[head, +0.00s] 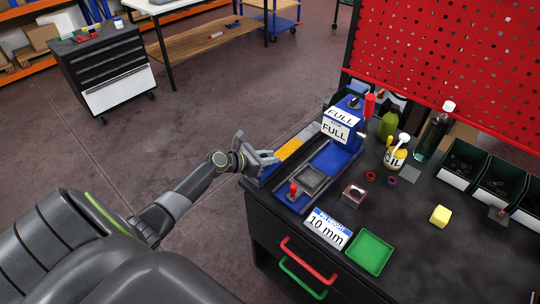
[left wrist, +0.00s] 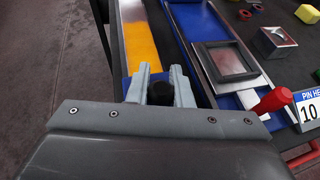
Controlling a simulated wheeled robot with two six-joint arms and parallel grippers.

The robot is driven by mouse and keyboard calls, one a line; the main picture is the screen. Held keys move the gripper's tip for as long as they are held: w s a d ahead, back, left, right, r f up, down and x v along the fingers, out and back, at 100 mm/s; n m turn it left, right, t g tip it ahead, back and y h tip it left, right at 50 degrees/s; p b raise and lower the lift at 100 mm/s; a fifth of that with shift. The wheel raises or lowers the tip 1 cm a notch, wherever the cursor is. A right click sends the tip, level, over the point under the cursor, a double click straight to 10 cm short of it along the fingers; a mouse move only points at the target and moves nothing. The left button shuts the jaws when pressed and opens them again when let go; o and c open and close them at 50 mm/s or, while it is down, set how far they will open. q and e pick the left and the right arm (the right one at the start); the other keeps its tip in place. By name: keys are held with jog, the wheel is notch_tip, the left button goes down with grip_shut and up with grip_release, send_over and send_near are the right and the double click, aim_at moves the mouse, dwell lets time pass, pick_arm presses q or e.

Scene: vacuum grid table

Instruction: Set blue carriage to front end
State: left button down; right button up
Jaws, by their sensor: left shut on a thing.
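My left gripper (head: 270,160) is at the left edge of the blue fixture on the black bench. In the left wrist view its fingers (left wrist: 160,72) are shut on a black knob (left wrist: 160,93), at the near end of an orange-and-silver strip (left wrist: 141,45). Blue surface shows around the fingers. A tall blue block with FULL labels (head: 341,124) stands at the fixture's far end. A blue bed (head: 331,156) and a square grey frame (head: 312,179) lie nearer. I cannot tell which blue part is the carriage. My right gripper is out of view.
A red-knobbed lever (head: 293,190) stands at the fixture's near end. A 10 mm card (head: 328,229), green tray (head: 369,253), metal block (head: 354,195), yellow cube (head: 440,216) and oil can (head: 395,157) are to the right. A red pegboard (head: 450,60) rises behind.

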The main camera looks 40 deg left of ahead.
pick_arm(q)
jog(key=shift+s+f, duration=0.1)
jog(key=c, duration=1.6)
grip_release()
jog(key=o, duration=0.3)
jog(key=shift+s, duration=0.25)
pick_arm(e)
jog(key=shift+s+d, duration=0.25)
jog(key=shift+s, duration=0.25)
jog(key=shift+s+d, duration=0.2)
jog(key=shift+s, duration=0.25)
pick_arm(q)
jog(key=shift+w, duration=0.1)
jog(key=shift+s+a, duration=0.15)
jog(key=shift+s, duration=0.05)
jog(key=b+v, duration=0.2)
jog(key=v, duration=1.5)
jog(key=shift+r, duration=0.35)
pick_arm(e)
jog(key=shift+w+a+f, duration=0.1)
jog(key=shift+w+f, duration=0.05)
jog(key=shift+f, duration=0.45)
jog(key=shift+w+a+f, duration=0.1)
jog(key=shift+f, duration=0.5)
